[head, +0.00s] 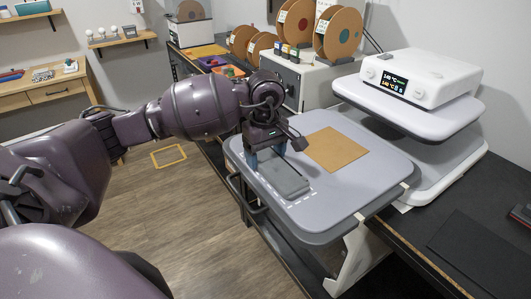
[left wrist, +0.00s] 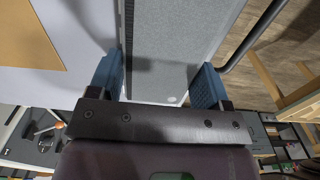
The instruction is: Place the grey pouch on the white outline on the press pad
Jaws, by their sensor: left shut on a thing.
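The grey pouch (head: 285,179) is a flat rectangle at the near left part of the light grey press pad (head: 352,196). White dashes of the outline (head: 300,200) show along its near side; the rest is hidden by the pouch and my gripper. My left gripper (head: 266,160) points down at the pouch's far end, its blue fingers shut on it. In the left wrist view the pouch (left wrist: 178,55) runs between the two fingers (left wrist: 158,82). I cannot tell whether the pouch touches the pad or hovers just above it. My right gripper is not in view.
A tan square sheet (head: 336,149) lies on the pad beside the pouch. The white press head (head: 420,78) with a lit display stands to the right, clear of the pad. Spools (head: 338,33) stand behind. A dark mat (head: 485,248) lies at the right.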

